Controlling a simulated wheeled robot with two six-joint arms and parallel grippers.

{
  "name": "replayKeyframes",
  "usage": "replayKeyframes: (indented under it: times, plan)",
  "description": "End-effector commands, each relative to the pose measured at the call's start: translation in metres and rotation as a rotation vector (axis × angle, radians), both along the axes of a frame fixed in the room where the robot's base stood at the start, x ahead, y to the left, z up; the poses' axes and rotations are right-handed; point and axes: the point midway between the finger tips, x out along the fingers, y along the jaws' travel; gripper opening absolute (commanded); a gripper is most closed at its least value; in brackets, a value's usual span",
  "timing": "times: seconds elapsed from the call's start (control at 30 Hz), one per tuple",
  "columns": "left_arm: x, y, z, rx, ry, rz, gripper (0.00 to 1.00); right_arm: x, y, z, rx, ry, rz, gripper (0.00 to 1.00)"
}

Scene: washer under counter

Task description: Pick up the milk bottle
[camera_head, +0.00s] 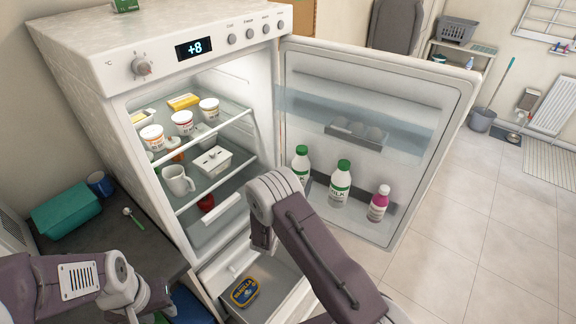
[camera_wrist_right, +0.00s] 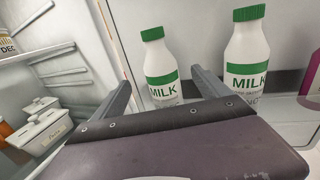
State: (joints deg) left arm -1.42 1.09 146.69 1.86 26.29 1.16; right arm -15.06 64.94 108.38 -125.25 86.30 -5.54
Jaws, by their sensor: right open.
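Two white milk bottles with green caps stand in the open fridge door's lower shelf: the left milk bottle (camera_head: 301,161), partly hidden by my right arm, and the right milk bottle (camera_head: 340,183). In the right wrist view the left milk bottle (camera_wrist_right: 160,62) shows between my right gripper's fingers (camera_wrist_right: 162,90), which are open and apart from it as far as I can see. The right milk bottle (camera_wrist_right: 246,50) is outside the right finger. In the head view my right gripper is hidden behind its arm. My left gripper (camera_head: 136,300) is at the lower left; its jaws are unclear.
A pink bottle (camera_head: 379,203) stands right of the milk on the door shelf. The fridge door (camera_head: 455,105) is wide open. Inside are shelves with cups, a mug (camera_head: 178,180) and a white butter dish (camera_head: 211,161).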

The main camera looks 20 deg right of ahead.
Motion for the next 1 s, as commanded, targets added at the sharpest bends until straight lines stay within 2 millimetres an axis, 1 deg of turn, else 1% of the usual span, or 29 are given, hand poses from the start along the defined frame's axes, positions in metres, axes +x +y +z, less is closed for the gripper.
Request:
replayKeyframes:
  times: [0.1,0.2,0.37,0.43,0.57,0.7,0.93,0.97,1.0]
  plan:
    - [0.000,0.000,0.010,0.000,0.000,0.000,0.36,0.013,-0.013,0.003,0.002,-0.001,-0.006,0.87]
    - [0.000,0.000,0.014,0.000,0.000,0.000,0.36,0.024,-0.022,0.002,0.001,0.000,-0.006,0.87]
    - [0.000,0.000,0.015,0.000,0.000,0.000,0.36,0.029,-0.026,0.000,0.002,0.001,-0.004,0.87]
    - [0.000,0.000,0.020,0.000,0.000,0.000,0.36,0.034,-0.030,0.001,0.004,0.000,-0.006,0.87]
    - [0.000,0.000,0.033,0.000,0.000,0.000,0.36,0.053,-0.043,0.001,0.003,-0.001,-0.008,0.87]
    - [0.000,0.000,0.035,0.000,0.000,0.000,0.36,0.068,-0.055,-0.002,0.003,0.000,-0.007,0.87]
    - [0.000,0.000,0.034,0.000,0.000,0.000,0.36,0.070,-0.056,-0.003,0.003,0.002,-0.005,0.87]
    - [0.000,0.000,0.034,0.000,0.000,0.000,0.36,0.070,-0.056,-0.003,0.003,0.002,-0.005,0.84]
    - [0.000,0.000,0.034,0.000,0.000,0.000,0.36,0.070,-0.056,-0.003,0.003,0.002,-0.005,0.73]
